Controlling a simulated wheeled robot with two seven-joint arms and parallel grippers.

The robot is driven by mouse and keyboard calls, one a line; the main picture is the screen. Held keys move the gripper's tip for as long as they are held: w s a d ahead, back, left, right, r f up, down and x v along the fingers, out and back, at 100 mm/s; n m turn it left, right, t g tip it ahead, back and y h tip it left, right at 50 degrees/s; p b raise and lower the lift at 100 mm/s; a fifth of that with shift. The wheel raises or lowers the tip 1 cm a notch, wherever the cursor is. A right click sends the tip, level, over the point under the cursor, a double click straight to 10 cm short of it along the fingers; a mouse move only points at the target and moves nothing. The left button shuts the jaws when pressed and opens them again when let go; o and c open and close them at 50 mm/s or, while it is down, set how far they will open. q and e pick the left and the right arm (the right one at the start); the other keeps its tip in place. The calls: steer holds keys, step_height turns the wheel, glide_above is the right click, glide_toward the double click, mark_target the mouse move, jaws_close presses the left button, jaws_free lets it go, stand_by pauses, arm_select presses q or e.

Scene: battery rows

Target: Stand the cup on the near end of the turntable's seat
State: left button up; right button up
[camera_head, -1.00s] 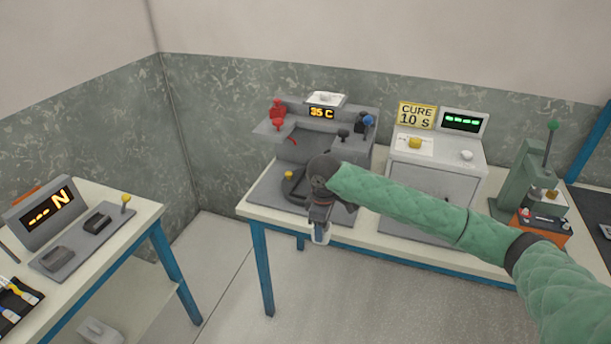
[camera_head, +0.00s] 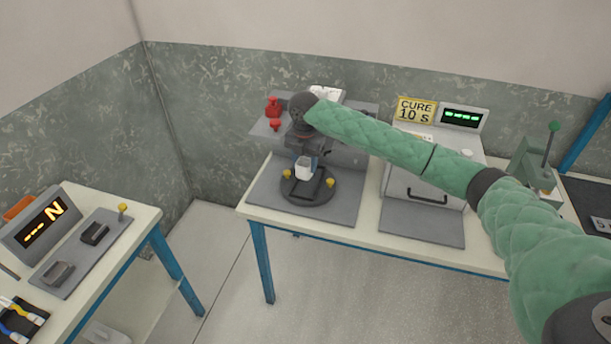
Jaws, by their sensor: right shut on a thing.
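The white cup (camera_head: 303,170) is held by my right gripper (camera_head: 307,162), which is shut on it. Cup and gripper are over the far left part of the dark round turntable (camera_head: 309,200), which sits on a grey base plate on the table. Whether the cup touches the seat or hangs just above it, I cannot tell. The turntable carries a dark rectangular seat (camera_head: 322,189) with yellow knobs on both sides. The near part of the seat looks empty. My left gripper is not in view.
A grey machine with red parts (camera_head: 273,107) stands behind the turntable, partly hidden by my right arm. To the right is a white cure oven (camera_head: 427,190) with its grey plate. A green lever press (camera_head: 538,165) stands further right. A second table (camera_head: 140,230) is at left.

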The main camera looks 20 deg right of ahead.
mark_target(303, 170)
steer(key=shift+w+r+n, duration=0.45)
steer(key=shift+w+n, duration=0.25)
steer(key=shift+w, duration=0.15)
steer(key=shift+w+p, duration=0.1)
steer(key=shift+p, duration=0.25)
step_height(303, 170, down, 6)
steer(key=shift+r+p, duration=0.1)
steer(key=shift+p, duration=1.1)
step_height(303, 170, down, 4)
steer(key=shift+r+p, duration=0.25)
steer(key=shift+p, duration=0.55)
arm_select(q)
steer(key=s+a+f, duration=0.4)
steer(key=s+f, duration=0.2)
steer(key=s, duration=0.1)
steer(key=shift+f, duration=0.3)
arm_select(e)
steer(key=shift+f, duration=0.25)
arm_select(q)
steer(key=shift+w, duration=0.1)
arm_select(e)
steer(key=shift+f, duration=0.1)
steer(key=o, duration=1)
steer(key=shift+c, duration=0.2)
